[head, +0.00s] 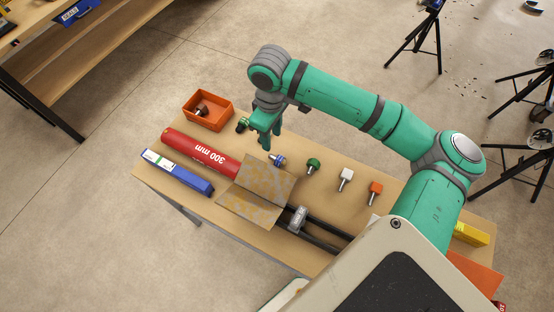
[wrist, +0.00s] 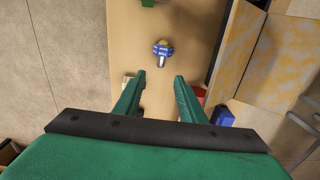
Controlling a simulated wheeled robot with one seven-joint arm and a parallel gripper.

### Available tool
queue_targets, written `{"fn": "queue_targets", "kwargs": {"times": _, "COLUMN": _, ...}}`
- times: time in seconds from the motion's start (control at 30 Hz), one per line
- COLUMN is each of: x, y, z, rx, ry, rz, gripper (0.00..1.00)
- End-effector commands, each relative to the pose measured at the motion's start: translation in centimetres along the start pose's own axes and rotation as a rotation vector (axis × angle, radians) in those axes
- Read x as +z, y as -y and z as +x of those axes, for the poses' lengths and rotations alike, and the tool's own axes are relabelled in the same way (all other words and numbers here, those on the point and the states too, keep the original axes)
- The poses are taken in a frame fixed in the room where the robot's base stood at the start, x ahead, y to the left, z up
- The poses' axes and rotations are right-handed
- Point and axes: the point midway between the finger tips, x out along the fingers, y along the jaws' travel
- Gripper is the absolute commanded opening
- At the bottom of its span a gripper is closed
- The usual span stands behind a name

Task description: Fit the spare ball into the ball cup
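My gripper (head: 266,146) hangs above the bench on the near side of the orange bin. In the wrist view my gripper (wrist: 159,76) is open, with nothing between its fingers. A blue-collared metal fitting (head: 277,159) stands just right of the fingertips in the head view. It also shows ahead of the fingertips in the wrist view (wrist: 162,51), apart from them. A small dark and green piece (head: 242,125) is beside the orange bin, and a dark brown and metal piece (head: 202,111) lies inside. I cannot tell which pieces are the spare ball and the ball cup.
The orange bin (head: 190,121) stands at the bench's far left. A red 300 mm tube (head: 200,152), blue box (head: 178,174) and patterned folded sheet (head: 247,208) lie nearer. Green (head: 313,164), white (head: 346,174) and orange (head: 376,187) knobs stand in a row right of the fitting.

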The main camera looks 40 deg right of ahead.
Motion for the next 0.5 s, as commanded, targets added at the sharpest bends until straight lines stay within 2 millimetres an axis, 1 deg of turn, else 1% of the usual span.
{"fn": "queue_targets", "kwargs": {"times": 0.03, "x": 0.5, "y": -0.1, "z": 0.2, "rx": -0.002, "ry": 0.008, "rz": 0.006, "gripper": 0.37}}
{"fn": "queue_targets", "kwargs": {"times": 0.1, "x": 0.8, "y": -0.1, "z": 0.9, "rx": -0.004, "ry": 0.012, "rz": 0.010, "gripper": 0.37}}
{"fn": "queue_targets", "kwargs": {"times": 0.33, "x": 0.7, "y": 0.0, "z": 4.3, "rx": -0.004, "ry": 0.012, "rz": 0.009, "gripper": 0.37}}
{"fn": "queue_targets", "kwargs": {"times": 0.5, "x": 0.7, "y": 0.0, "z": 5.5, "rx": -0.003, "ry": 0.011, "rz": 0.008, "gripper": 0.37}}
